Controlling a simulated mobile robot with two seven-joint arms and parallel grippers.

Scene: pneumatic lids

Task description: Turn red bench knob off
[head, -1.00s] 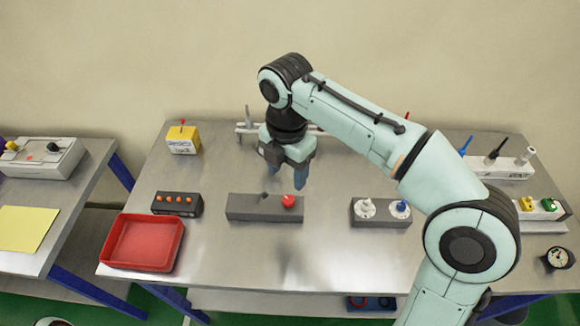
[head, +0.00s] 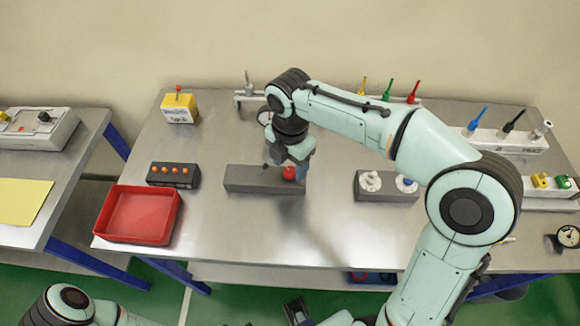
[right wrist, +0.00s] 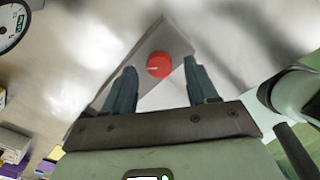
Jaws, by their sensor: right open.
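The red bench knob (head: 290,173) sits on the right end of a dark grey block (head: 245,180) on the bench. My right gripper (head: 292,165) is over that end of the block, pointing down, and partly hides the knob in the head view. In the right wrist view the red knob (right wrist: 159,65) shows a short white mark on its left side. It lies between the tips of the two open fingers (right wrist: 160,72), with gaps on both sides; I cannot tell whether the tips are level with it.
A block with a white and a blue knob (head: 385,186) stands to the right. A box with several orange buttons (head: 173,174) and a red tray (head: 141,215) are to the left. A rail with coloured valves (head: 500,138) is at back right. The bench front is clear.

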